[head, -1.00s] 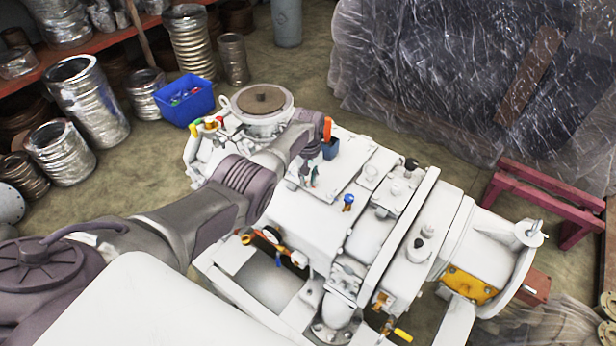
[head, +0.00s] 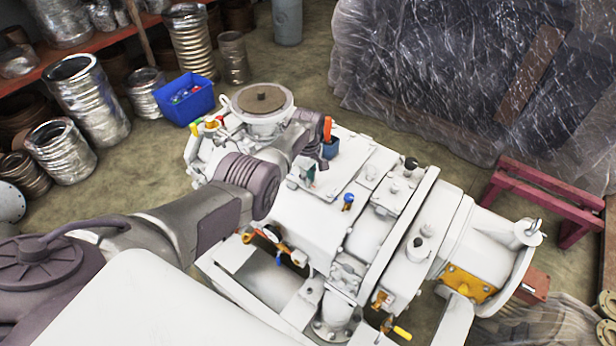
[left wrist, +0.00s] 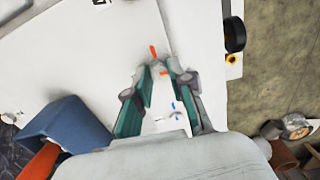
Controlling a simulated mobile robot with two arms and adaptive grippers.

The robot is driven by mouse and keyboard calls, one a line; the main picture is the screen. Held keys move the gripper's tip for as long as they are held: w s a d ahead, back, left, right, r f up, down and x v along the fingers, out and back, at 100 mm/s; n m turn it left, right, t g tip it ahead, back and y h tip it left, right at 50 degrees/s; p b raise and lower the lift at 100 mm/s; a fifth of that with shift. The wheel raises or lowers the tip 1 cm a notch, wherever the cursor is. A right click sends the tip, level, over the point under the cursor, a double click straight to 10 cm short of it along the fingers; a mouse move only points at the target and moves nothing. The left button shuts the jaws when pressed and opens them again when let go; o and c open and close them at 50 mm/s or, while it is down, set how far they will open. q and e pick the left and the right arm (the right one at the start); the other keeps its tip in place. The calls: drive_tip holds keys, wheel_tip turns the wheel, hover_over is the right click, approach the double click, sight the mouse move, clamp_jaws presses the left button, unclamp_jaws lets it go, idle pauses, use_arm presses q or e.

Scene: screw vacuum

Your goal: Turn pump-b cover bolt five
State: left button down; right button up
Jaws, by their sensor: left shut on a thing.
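The pump (head: 320,230) is a large white machine in the middle of the head view. A flat pale cover plate (head: 350,172) lies on its top. My left gripper (head: 310,183) reaches down at the plate's left side, partly hidden by my own arm. In the left wrist view its two teal-lined fingers (left wrist: 156,70) come together at the tips, shut on a small pale bolt at the white surface. The bolt is mostly hidden between the tips, and I cannot read its number. Small orange and blue marks show near it. My right gripper is not in view.
A blue holder (head: 331,148) with an orange-handled item (head: 327,128) stands close beside the gripper. It also shows in the left wrist view (left wrist: 65,125). A blue fitting (head: 348,200) is on the pump to the right. A blue bin (head: 184,97) stands behind.

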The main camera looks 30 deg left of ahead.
use_arm(q)
drive_tip(key=shift+s+d+f, duration=0.15)
drive_tip(key=shift+s+f, duration=0.15)
drive_tip(key=shift+f, duration=0.05)
drive_tip(key=c, duration=1.2)
unclamp_jaws()
drive_tip(key=shift+o, duration=0.9)
drive_tip(key=shift+w, duration=0.1)
drive_tip(key=shift+w+r, duration=0.1)
drive_tip(key=shift+r, duration=0.05)
drive_tip(key=shift+w, duration=0.1)
